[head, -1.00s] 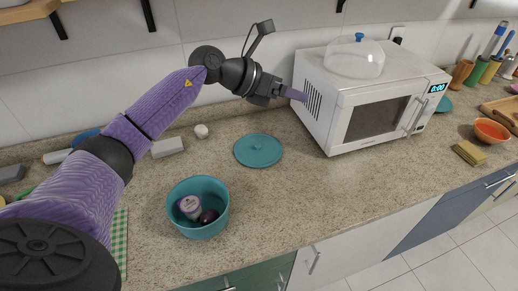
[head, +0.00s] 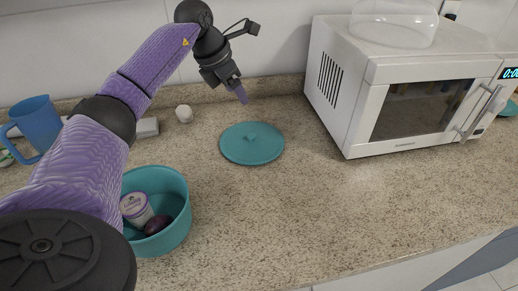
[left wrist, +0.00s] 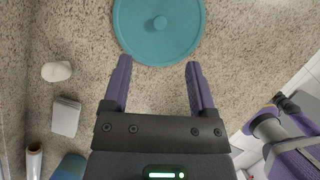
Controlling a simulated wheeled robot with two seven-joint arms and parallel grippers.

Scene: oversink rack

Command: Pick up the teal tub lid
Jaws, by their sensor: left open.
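The teal tub lid (head: 252,144) lies flat on the speckled counter, with a small round knob at its middle. It also shows at the top of the left wrist view (left wrist: 160,28), cut by the frame edge. The teal tub (head: 180,226) stands front left of the lid, holding a purple-and-white cup and a dark purple item.
A white microwave (head: 420,85) with a clear dome on top stands right of the lid. A small white object (head: 184,114), a grey block (head: 148,128) and a blue jug (head: 38,126) are at the back left. The counter in front of the lid is clear.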

